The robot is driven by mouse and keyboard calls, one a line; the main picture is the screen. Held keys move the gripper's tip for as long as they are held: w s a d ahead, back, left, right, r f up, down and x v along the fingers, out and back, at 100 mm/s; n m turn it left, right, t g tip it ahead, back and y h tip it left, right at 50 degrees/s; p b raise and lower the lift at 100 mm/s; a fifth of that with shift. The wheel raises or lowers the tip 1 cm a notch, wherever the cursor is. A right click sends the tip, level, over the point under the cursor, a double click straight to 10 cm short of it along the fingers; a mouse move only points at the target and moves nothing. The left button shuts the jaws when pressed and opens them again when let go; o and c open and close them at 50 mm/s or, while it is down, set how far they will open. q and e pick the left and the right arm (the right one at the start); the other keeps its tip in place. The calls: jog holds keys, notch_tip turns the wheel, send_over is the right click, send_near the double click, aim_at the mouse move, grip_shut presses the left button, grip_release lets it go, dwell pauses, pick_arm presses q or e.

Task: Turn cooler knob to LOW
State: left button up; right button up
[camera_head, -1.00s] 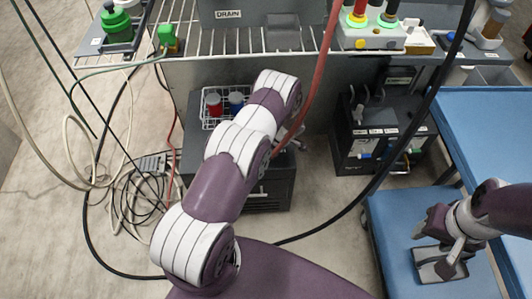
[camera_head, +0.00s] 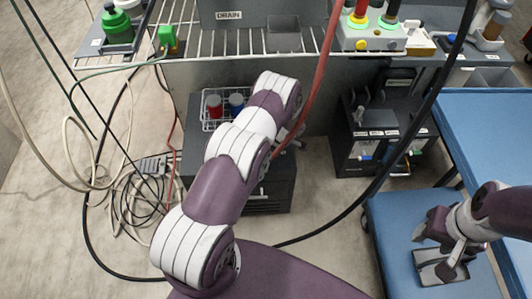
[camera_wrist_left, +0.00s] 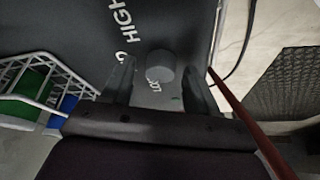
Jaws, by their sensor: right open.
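A round grey knob (camera_wrist_left: 160,64) stands on the dark cooler panel (camera_wrist_left: 180,25) in the left wrist view. White letters reading HIGH are above left of it, and partly hidden letters are just below it. My left gripper (camera_wrist_left: 160,76) is open, with one finger on each side of the knob and visible gaps. In the head view the dark cooler (camera_head: 268,192) sits on the floor under the bench. My left arm covers part of it, and the knob and left fingertips are hidden there. My right gripper (camera_head: 440,262) is open and empty above a blue surface at the lower right.
A wire rack (camera_head: 208,123) with a red and a blue container stands on the cooler; it also shows in the wrist view (camera_wrist_left: 40,72). A red hose (camera_head: 318,80) hangs beside my left arm. A black cabinet (camera_head: 350,150) stands right. Cables lie on the floor at left.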

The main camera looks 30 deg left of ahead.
pick_arm(q)
jog(key=s+p+v, duration=0.1)
jog(key=p+v, duration=0.2)
jog(key=v, duration=0.9)
jog(key=shift+w+r, duration=0.35)
jog(key=shift+w, duration=0.15)
